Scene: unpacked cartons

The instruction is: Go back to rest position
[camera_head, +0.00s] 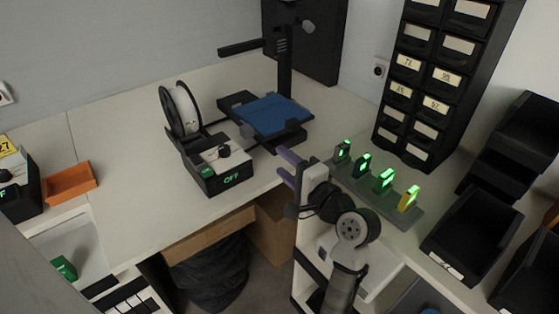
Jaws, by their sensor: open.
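My gripper (285,164) is at the end of my arm near the middle of the view, with its two purple-grey fingers pointing up and left. It is open, and nothing shows between the fingers. It appears over the front edge of the white worktop (130,215), just left of a grey rack (402,213) with several small green-lit devices. My arm reaches up from the bottom of the view, bent at the wrist.
A 3D printer with a blue bed (270,114), a white spool (184,108) and a control box (222,172) stand behind my gripper. Black bins (470,237) lie right, below a drawer tower (430,75). An orange tray (69,184) sits left.

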